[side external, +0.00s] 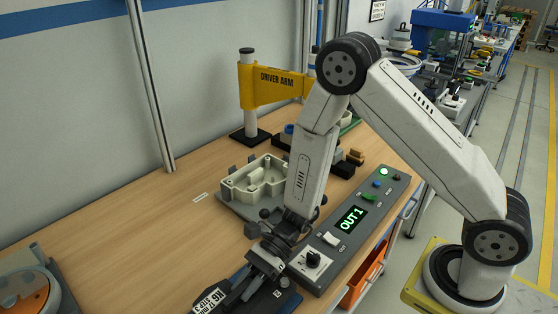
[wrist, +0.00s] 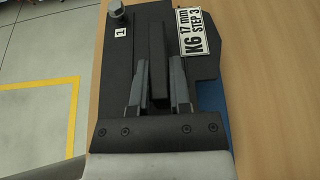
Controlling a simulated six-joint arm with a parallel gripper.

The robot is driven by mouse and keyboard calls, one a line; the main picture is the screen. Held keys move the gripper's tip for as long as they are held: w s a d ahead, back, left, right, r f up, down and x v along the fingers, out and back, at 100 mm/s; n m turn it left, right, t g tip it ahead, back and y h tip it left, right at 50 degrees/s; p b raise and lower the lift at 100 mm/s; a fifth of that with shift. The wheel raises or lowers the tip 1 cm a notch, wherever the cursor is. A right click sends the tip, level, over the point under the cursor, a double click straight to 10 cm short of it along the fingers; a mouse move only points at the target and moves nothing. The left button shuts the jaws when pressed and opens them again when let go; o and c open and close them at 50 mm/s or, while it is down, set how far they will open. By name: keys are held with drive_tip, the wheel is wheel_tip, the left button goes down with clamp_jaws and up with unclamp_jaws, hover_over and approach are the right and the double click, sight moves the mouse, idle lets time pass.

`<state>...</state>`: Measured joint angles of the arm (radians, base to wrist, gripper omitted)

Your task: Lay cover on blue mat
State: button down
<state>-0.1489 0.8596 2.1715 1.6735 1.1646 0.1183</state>
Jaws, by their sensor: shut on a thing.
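My gripper (wrist: 158,72) points down at the near edge of the bench, and its two fingers are closed on an upright dark bar (wrist: 157,45). I cannot tell whether this bar is part of the cover or of the dark plate (wrist: 122,50) around it. In the side view my gripper (side external: 264,266) is low over the dark piece, and its fingertips are partly hidden. A strip of blue (wrist: 213,95), which looks like the mat, shows beside the plate in the wrist view; the rest is hidden.
A tag (wrist: 196,34) reading "K6 17 mm STEP 3" lies at the plate. Behind are a cream open housing (side external: 250,182) on a grey fixture and a yellow driver arm (side external: 275,84).

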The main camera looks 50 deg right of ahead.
drive_tip(key=shift+f, duration=1.75)
drive_tip(key=c, duration=0.6)
unclamp_jaws()
drive_tip(key=shift+f, duration=0.1)
drive_tip(key=shift+o, duration=0.2)
drive_tip(key=shift+d, duration=0.1)
drive_tip(key=shift+v, duration=6)
drive_tip(key=shift+r, duration=0.2)
